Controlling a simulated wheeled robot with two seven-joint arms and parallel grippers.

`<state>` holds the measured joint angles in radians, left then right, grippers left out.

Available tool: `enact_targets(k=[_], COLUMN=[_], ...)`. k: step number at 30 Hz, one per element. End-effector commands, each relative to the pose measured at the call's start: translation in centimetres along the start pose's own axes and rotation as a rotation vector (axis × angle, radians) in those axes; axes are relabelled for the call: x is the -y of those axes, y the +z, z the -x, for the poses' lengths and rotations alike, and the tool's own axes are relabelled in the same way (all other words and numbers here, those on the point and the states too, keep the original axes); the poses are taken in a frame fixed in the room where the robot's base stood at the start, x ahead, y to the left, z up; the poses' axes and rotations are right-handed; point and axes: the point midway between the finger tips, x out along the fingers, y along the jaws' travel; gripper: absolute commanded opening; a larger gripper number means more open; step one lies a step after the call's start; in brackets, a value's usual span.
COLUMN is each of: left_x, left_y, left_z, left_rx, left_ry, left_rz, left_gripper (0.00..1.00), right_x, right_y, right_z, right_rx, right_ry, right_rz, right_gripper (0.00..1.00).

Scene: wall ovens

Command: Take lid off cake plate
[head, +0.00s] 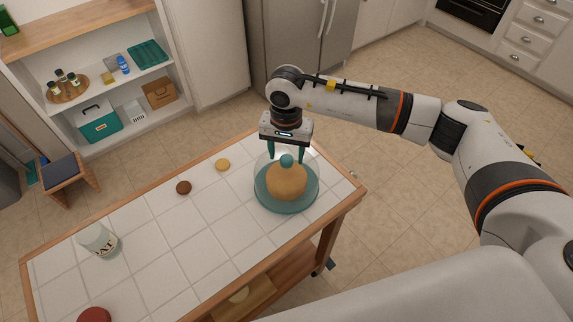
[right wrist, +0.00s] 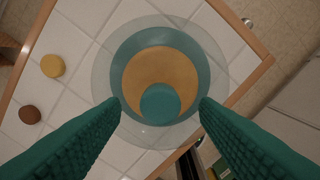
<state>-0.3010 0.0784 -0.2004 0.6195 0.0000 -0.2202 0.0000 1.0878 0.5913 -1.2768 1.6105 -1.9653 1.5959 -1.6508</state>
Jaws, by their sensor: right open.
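A teal cake plate (head: 285,208) stands near the right end of the tiled cart top, with a round golden cake (head: 288,184) on it. A clear lid (head: 262,172) with a round teal knob (head: 287,161) covers the cake. My right gripper (head: 287,157) is above the lid, pointing down, with its teal fingers open on either side of the knob. In the right wrist view the knob (right wrist: 160,102) lies between the two spread fingers, with a gap on both sides. My left gripper is not in view.
A yellow disc (head: 222,165) and a brown disc (head: 183,187) lie left of the plate. The middle tiles are clear.

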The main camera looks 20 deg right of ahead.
Motion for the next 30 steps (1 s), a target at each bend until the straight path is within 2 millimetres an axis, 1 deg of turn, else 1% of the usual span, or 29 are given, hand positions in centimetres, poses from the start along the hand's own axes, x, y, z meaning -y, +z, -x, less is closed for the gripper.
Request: enact_targets(k=[1, 5, 11, 12, 22, 30], left_x=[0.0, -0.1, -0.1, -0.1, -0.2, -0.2], left_y=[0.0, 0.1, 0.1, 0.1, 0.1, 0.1], left_z=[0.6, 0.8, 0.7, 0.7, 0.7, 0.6], left_rx=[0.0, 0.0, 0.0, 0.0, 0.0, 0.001], left_ry=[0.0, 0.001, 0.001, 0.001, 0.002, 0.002], left_rz=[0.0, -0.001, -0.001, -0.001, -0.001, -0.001], left_gripper=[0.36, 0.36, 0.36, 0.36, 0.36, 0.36], right_x=[0.1, 0.0, 0.0, 0.0, 0.0, 0.0], right_y=[0.0, 0.0, 0.1, 0.1, 0.1, 0.1], right_z=[-0.5, -1.6, -1.8, -1.8, -1.7, -1.6], right_rx=[-0.002, -0.001, 0.001, 0.001, 0.0, 0.001], right_ry=[-0.002, 0.001, 0.002, 0.003, 0.003, 0.004], right_rz=[-0.003, -0.002, -0.001, -0.001, -0.002, -0.002], right_gripper=[0.56, 0.56, 0.56, 0.54, 0.0, 0.0])
